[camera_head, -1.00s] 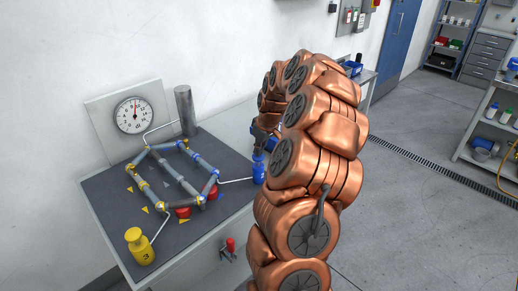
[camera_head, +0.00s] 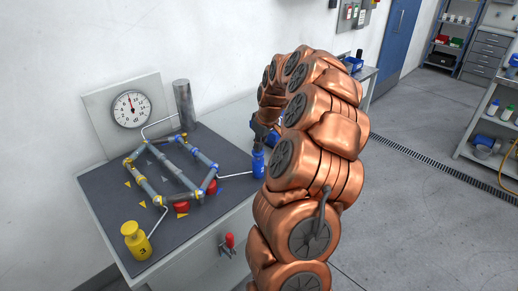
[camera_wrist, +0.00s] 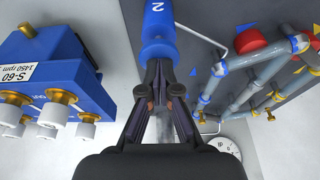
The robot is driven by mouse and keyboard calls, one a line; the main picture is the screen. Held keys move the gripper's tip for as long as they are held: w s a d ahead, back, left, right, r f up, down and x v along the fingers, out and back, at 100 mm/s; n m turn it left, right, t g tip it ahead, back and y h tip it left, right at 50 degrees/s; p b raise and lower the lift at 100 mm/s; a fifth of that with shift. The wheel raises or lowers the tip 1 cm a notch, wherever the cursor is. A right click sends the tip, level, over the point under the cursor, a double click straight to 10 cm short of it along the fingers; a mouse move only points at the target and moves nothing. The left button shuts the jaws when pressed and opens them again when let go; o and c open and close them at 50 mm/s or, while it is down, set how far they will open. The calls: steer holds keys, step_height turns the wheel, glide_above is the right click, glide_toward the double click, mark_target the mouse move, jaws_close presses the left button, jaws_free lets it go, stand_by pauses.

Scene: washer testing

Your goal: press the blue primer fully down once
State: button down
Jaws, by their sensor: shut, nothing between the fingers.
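The blue primer, a small bottle-like pump, stands at the right edge of the dark test board in the head view (camera_head: 258,163), partly beside my arm. In the wrist view its blue body (camera_wrist: 157,22) carries a white 2, and its narrower neck and collar reach toward my fingers. My gripper (camera_wrist: 163,78) is shut and empty, with its fingertips over the primer's top end. I cannot tell whether they touch it. In the head view my gripper is mostly hidden behind my copper-coloured arm.
A blue S-60 unit (camera_wrist: 45,75) with brass fittings is left of my fingers in the wrist view. The pipe loop (camera_head: 170,170), red knob (camera_wrist: 250,41) and pressure gauge (camera_head: 131,108) are on the board side. A yellow primer (camera_head: 136,240) stands at the front left.

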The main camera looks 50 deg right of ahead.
steer(key=w+b+v, duration=0.1)
steer(key=b+v, duration=0.1)
steer(key=v, duration=1)
steer(key=shift+r+b, duration=0.35)
steer(key=shift+s, duration=0.15)
